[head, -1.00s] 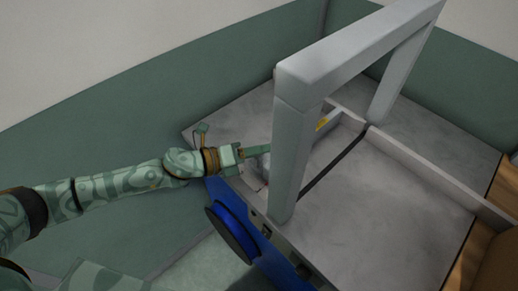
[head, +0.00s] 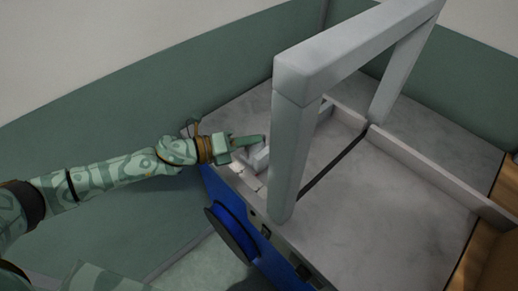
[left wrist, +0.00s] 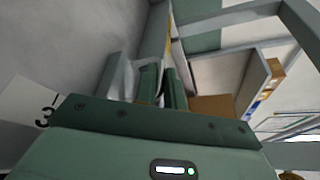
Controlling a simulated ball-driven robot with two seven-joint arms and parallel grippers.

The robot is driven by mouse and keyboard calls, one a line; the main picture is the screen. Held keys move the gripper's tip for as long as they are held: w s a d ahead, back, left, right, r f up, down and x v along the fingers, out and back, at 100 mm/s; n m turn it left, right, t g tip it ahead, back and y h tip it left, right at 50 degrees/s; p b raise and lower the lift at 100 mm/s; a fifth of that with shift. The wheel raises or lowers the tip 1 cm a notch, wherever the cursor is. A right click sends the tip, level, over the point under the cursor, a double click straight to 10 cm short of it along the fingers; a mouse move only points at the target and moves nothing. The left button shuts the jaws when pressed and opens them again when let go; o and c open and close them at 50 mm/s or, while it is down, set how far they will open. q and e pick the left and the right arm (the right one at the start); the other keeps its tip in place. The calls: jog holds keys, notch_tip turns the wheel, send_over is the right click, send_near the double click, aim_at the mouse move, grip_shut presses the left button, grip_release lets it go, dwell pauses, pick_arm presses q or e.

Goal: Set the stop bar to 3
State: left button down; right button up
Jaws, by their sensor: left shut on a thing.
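My left gripper (head: 262,140) is at the far left edge of the machine's grey bed, just left of the arch's near post. It is shut on the pale grey stop bar (head: 260,158), whose end shows below the fingers. In the left wrist view the gripper (left wrist: 164,72) has the bar (left wrist: 154,38) running away between its fingers. A white scale (left wrist: 22,100) with a black "3" and tick marks lies left of the gripper in that view. The post hides part of the bar in the head view. My right gripper is not in view.
A grey arch (head: 350,50) stands over the bed (head: 360,215), with a dark slot beneath it. A low grey rail (head: 430,165) crosses the bed on the right. Green walls stand behind.

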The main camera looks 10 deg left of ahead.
pick_arm(q)
jog(key=w+a, duration=0.1)
jog(key=w+a+b, duration=0.1)
jog(key=a, duration=0.1)
jog(key=w+a, duration=0.1)
jog(key=a, duration=0.1)
jog(key=shift+f+b, duration=0.3)
jog(key=shift+f, duration=0.05)
jog(key=shift+w+a+r, duration=0.1)
jog(key=shift+a, duration=0.05)
jog(key=c, duration=1.5)
grip_release()
jog(key=shift+r, duration=0.1)
jog(key=p+v, duration=0.1)
jog(key=v, duration=1.1)
